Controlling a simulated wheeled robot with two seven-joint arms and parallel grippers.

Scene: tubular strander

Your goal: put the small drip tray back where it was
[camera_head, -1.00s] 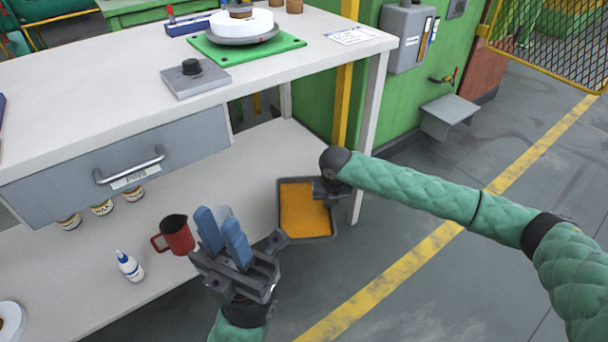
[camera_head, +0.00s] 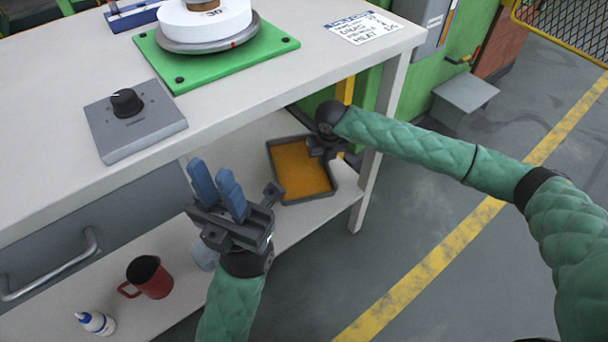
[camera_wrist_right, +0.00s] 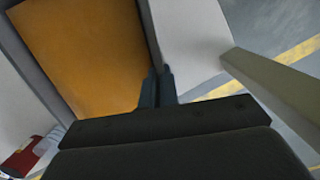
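The small drip tray (camera_head: 278,187) is a dark grey rectangular tray with an orange inside. In the head view it is over the right end of the bench's lower shelf, near the right leg; I cannot tell whether it touches the shelf. My right gripper (camera_head: 318,147) is at the tray's right side. In the right wrist view its two fingers (camera_wrist_right: 158,85) are close together on the tray's side wall, with the orange floor (camera_wrist_right: 85,50) to the left. My left gripper (camera_head: 211,167) points up in front of the shelf, its blue fingers apart with nothing between them.
On the lower shelf (camera_head: 325,212) are a red mug (camera_head: 149,279) and a white bottle with a blue cap (camera_head: 96,323). The bench top (camera_head: 290,88) overhangs the shelf. The bench's right leg (camera_head: 369,190) stands close to the tray.

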